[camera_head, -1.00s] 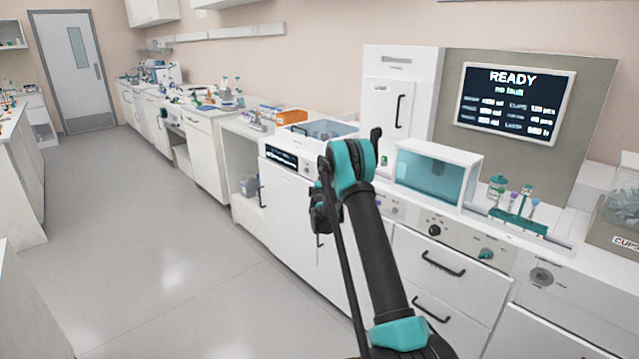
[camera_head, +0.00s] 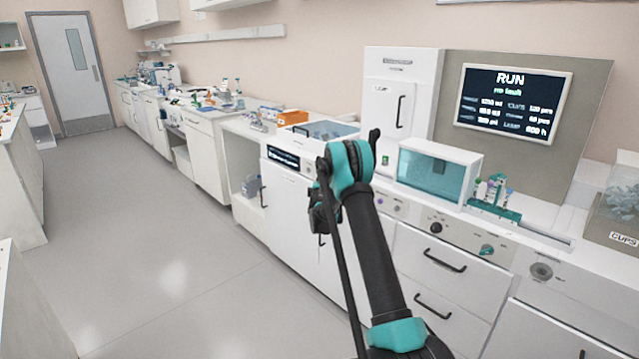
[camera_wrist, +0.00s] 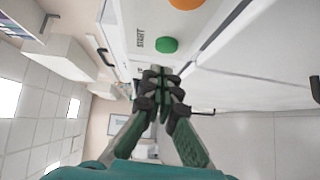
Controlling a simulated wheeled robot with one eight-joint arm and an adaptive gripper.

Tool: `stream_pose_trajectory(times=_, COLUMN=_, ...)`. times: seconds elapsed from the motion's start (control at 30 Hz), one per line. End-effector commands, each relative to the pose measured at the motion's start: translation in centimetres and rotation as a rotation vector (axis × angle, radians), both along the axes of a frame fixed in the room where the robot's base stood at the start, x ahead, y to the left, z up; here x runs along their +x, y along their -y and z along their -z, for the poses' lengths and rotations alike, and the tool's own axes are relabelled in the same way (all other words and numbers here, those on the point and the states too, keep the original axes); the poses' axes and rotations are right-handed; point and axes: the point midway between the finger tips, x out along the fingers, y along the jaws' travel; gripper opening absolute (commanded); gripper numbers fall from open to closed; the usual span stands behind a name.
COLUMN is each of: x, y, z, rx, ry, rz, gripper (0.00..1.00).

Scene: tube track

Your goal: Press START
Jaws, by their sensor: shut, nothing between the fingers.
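The green START button (camera_wrist: 167,45) shows in the wrist view, on a white panel with the label "START" (camera_wrist: 140,38) beside it. My gripper (camera_wrist: 160,72) is shut and empty, its fingertips just below the button in the picture with a small gap visible. In the head view my arm hides the button. The wall screen (camera_head: 513,103) reads "RUN" and "no fault". A teal rack with tubes (camera_head: 495,203) stands on the track beside the right end of the teal-windowed box (camera_head: 432,172).
An orange button (camera_wrist: 186,4) sits close to the green one. A clear bin labelled "CUPS" (camera_head: 622,236) stands at the right. A white cabinet (camera_head: 391,105) stands behind my arm. The floor at the left (camera_head: 150,270) is clear.

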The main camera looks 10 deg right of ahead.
Motion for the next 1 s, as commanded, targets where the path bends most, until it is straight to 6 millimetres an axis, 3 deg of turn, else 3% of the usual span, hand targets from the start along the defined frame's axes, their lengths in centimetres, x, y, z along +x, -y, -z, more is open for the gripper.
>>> stream_pose_trajectory(times=0.5, x=-8.4, y=-1.6, z=-0.4, rx=0.001, ry=0.000, rz=-0.005, gripper=0.00)
stream_pose_trajectory(times=0.7, x=-9.8, y=-1.8, z=-0.5, rx=0.000, ry=0.000, rz=-0.004, gripper=0.00)
stream_pose_trajectory(times=1.0, x=-9.9, y=-1.8, z=-0.5, rx=0.000, ry=0.000, rz=-0.005, gripper=0.00)
